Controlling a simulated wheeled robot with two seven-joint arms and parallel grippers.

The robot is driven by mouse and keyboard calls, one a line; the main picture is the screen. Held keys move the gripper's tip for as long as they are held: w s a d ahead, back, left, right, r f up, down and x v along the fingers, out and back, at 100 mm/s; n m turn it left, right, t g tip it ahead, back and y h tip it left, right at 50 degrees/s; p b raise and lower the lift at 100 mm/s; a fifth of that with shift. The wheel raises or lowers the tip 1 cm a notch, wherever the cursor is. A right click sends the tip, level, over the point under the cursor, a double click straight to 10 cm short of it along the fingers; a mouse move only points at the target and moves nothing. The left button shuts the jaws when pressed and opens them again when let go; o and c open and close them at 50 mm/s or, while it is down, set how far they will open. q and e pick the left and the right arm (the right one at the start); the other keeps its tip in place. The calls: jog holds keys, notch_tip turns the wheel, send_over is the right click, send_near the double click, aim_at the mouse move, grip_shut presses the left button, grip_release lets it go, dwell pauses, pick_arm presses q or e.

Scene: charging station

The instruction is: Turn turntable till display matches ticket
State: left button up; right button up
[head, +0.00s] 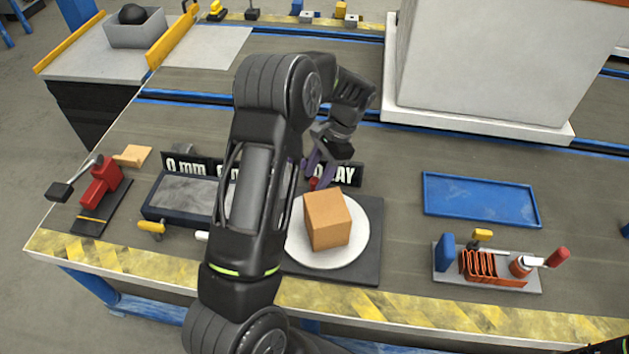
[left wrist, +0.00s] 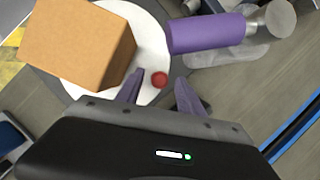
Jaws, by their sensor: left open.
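The turntable is a white disc (head: 360,243) on a dark square base, with an orange-brown box (head: 327,220) on it. The box and disc (left wrist: 152,50) also show in the left wrist view. A small red knob (left wrist: 159,79) is at the disc's edge. My left gripper (left wrist: 160,78) is open over the turntable's far side, its purple fingers on either side of the knob; contact cannot be told. No ticket can be made out. My right gripper is out of view.
A purple cylinder (left wrist: 205,33) with a grey end lies close to the fingers. Left are a dark tray (head: 180,192) and a red clamp (head: 101,187). Right are an empty blue tray (head: 480,198) and a rack of parts (head: 487,270). A large pale block (head: 480,70) stands behind.

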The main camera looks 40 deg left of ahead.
pick_arm(q)
jog(key=shift+x, duration=1)
jog(key=shift+c, duration=0.4)
grip_shut()
